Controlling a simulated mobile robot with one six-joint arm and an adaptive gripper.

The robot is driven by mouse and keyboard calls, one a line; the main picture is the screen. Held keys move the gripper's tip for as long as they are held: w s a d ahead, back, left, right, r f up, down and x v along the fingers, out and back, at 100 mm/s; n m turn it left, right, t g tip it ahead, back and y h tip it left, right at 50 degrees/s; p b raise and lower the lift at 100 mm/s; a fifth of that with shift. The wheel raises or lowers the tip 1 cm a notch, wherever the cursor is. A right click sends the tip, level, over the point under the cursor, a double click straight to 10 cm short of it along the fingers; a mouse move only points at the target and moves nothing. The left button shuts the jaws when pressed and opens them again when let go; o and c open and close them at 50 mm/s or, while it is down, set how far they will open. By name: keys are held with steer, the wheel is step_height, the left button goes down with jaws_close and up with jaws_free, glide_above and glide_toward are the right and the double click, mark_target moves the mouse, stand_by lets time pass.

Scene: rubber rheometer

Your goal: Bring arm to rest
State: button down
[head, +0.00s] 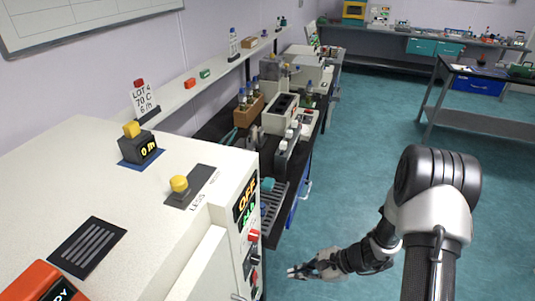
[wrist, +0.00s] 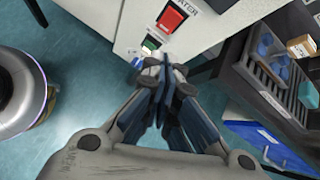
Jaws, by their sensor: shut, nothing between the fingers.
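My arm (head: 437,205) hangs at the right of the head view, bent so that its forearm points left. My gripper (head: 297,271) is low over the floor, to the right of the white machine's front panel. In the wrist view my gripper (wrist: 165,75) is shut with its fingertips together and nothing between them. Behind the fingertips in that view is the machine front with a red switch (wrist: 171,17) and a small green button (wrist: 150,44). I cannot tell from the wrist view how far the fingertips are from the panel.
The white machine (head: 75,165) fills the left of the head view. A dark bench (head: 212,127) with instruments and bottles runs behind it. A blue drawer (wrist: 268,142) shows at the wrist view's lower right. The teal floor (head: 360,150) is open in the middle.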

steer(key=s+a+r+n+g+h, duration=0.15)
steer(key=s+r+n, duration=0.3)
steer(key=r, duration=0.65)
steer(key=s+a+r+n+h, duration=0.1)
steer(key=s+r+n+h, duration=0.3)
steer(key=r, duration=0.8)
steer(key=s+d+r+n+t+h, duration=0.3)
steer(key=s+d+r+n, duration=0.4)
steer(key=s+r, duration=0.3)
steer(key=shift+s+r+n+t+h, duration=0.4)
steer(key=shift+s+n+t, duration=0.2)
steer(key=shift+s, duration=0.35)
